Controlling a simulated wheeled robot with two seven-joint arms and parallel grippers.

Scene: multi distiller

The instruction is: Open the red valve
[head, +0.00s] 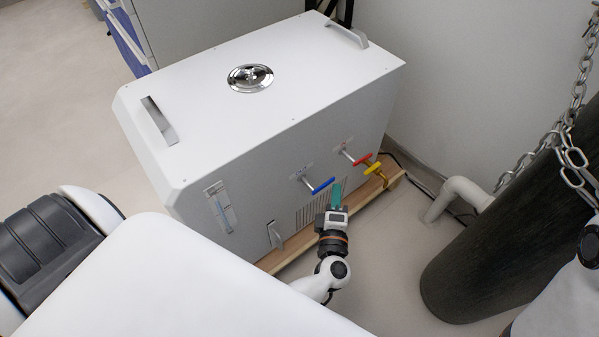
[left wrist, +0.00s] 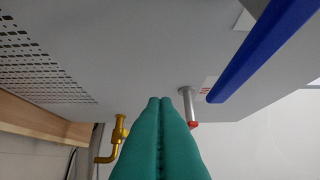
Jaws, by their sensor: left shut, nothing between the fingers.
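The red valve (head: 362,159) sticks out from the right part of the white distiller's (head: 292,140) front face in the head view. In the left wrist view its red handle (left wrist: 194,124) shows at the end of a grey stem, partly hidden behind my fingers. My left gripper (head: 336,192) is shut and empty, its green fingers pointing at the front face, below and left of the red valve. The fingers (left wrist: 160,105) are pressed together in the left wrist view and look apart from the red handle. My right gripper is not in view.
A blue valve (head: 322,186) sits left of the red one, close above my left gripper. A yellow valve (head: 373,168) is just below right of the red one.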

